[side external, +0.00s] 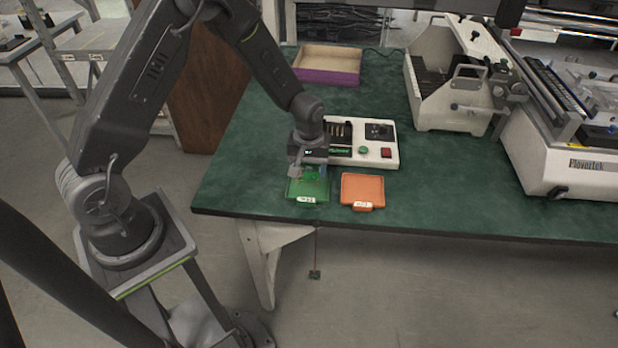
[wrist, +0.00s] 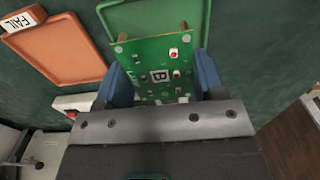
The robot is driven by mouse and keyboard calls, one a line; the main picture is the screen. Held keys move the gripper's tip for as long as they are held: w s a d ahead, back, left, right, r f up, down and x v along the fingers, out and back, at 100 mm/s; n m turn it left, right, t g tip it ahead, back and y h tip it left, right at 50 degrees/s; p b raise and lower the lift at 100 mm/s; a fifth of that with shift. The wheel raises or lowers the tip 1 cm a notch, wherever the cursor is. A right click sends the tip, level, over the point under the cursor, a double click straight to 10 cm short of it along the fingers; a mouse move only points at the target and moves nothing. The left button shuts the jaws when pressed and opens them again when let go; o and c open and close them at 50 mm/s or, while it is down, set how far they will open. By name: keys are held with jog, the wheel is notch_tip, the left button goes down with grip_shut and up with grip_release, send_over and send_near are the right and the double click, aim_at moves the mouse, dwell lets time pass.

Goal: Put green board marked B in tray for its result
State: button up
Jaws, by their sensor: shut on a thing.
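My gripper (wrist: 162,82) is shut on the green board marked B (wrist: 160,75), with a blue finger at each side edge. In the side external view my gripper (side external: 309,172) is above the green tray (side external: 296,191), and the board is hard to make out there. The green tray also shows beyond the board in the wrist view (wrist: 145,14). I cannot tell whether the board touches it. The green tray's white label is too small to read. The orange tray (side external: 362,189) lies to the right and is empty; its label reads FAIL in the wrist view (wrist: 60,45).
A white test device (side external: 392,160) with a green button and a red switch stands just behind the trays. A shallow purple-sided box (side external: 322,80) is farther back. A white machine (side external: 450,90) stands at the back right. Green tabletop (side external: 480,205) is free at the right front.

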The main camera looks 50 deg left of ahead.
jog(key=shift+f, duration=2)
jog(key=shift+f, duration=0.1)
jog(key=o, duration=0.5)
jog(key=shift+o, duration=0.2)
notch_tip(320, 180, up, 12)
jog(key=shift+r, duration=0.15)
notch_tip(320, 180, up, 7)
jog(key=m+t, duration=0.1)
jog(key=m, duration=0.1)
send_over(309, 186)
jog(key=s+d, duration=0.1)
jog(key=s, duration=0.1)
jog(key=s+d+r+m+t, duration=0.2)
jog(key=s+r+m, duration=0.1)
jog(key=s+r, duration=0.4)
jog(key=s+d+r+m+t, duration=0.1)
jog(key=s+r+m, duration=0.3)
jog(key=s, duration=0.8)
notch_tip(309, 186, up, 3)
jog(key=shift+s+d+f+t, duration=0.15)
jog(key=shift+d+t, duration=0.25)
jog(key=shift+t, duration=0.4)
